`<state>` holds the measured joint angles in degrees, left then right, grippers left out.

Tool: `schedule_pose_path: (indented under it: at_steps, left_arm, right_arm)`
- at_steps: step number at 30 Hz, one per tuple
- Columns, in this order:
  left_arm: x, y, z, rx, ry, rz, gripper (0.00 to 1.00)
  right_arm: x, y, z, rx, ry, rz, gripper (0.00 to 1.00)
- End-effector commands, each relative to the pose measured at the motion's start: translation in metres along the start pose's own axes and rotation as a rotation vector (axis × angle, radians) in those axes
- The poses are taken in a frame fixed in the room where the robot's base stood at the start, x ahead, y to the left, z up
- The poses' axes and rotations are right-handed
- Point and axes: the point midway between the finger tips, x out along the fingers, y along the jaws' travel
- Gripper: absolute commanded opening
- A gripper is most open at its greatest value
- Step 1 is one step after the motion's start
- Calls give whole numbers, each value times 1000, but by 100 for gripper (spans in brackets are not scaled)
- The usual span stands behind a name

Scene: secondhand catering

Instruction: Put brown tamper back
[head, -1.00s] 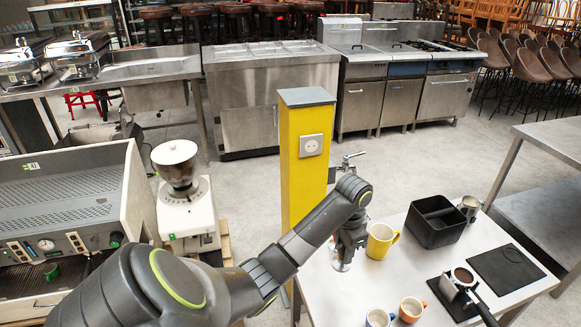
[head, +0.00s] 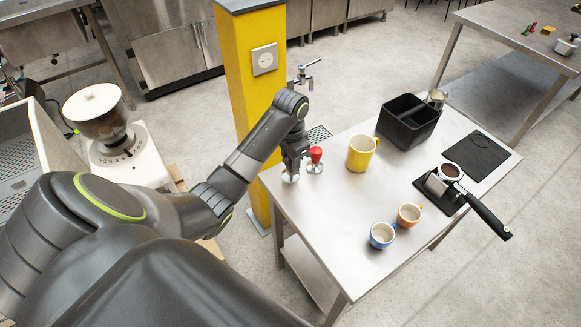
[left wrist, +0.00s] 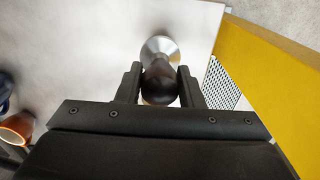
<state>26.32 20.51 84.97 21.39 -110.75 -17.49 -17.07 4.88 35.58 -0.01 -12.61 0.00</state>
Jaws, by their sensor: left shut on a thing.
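My left gripper (head: 293,158) is shut on the brown tamper, over the left far corner of the steel table (head: 330,215). The tamper's round metal base (head: 290,178) shows below the fingers. In the left wrist view its dark brown handle (left wrist: 160,88) is between the two fingers and the shiny base is beyond. I cannot tell whether the base touches the table. A second tamper with a red handle (head: 316,155) stands upright just right of the gripper. My right gripper is not in view.
A yellow mug (head: 361,153), a black bin (head: 409,124), a blue cup (head: 382,236) and an orange cup (head: 409,215) stand on the table. A portafilter (head: 480,207) and black mat (head: 476,154) are at the right. A yellow post (head: 250,100) rises by the left edge.

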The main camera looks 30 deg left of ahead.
Motion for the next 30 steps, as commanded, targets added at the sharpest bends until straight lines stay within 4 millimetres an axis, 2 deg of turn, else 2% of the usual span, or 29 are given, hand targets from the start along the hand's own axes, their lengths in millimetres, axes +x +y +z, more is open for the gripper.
schedule_pose_path:
  at_steps: [3,5,16,17,21,30]
  left_arm:
    - [16,0,0,0,-1,1,2]
    - [20,0,0,1,0,0,2]
    - [24,0,0,0,0,0,2]
    - [24,0,0,0,-1,0,38]
    - [24,0,0,0,-1,0,56]
    - [23,0,0,0,0,-1,56]
  right_arm:
    - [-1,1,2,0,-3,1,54]
    - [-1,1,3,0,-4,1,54]
    - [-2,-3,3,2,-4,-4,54]
    - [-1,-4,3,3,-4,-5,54]
    - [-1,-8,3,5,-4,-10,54]
    - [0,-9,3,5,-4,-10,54]
